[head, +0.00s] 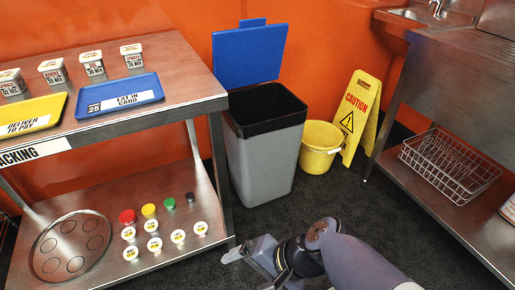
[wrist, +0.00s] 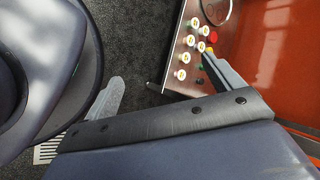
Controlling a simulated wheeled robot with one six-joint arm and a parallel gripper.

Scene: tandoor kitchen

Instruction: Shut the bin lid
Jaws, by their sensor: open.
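The bin (head: 265,150) is a grey box with a black rim, standing on the floor right of the steel bench. Its blue lid (head: 250,55) stands raised at the back, tilted up and leaving the bin's dark mouth open. My gripper (head: 240,254) is low in front of the bin, near the bench's front leg, apart from bin and lid. In the wrist view my gripper (wrist: 162,85) has its two fingers spread wide with nothing between them. The bin and lid cannot be made out in the wrist view.
The steel bench (head: 190,80) at left holds trays and tubs, with lidded pots on its lower shelf. A yellow bucket (head: 320,147) and caution sign (head: 357,117) stand right of the bin. A steel sink table (head: 455,90) is at right. Dark floor (head: 330,200) before the bin is clear.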

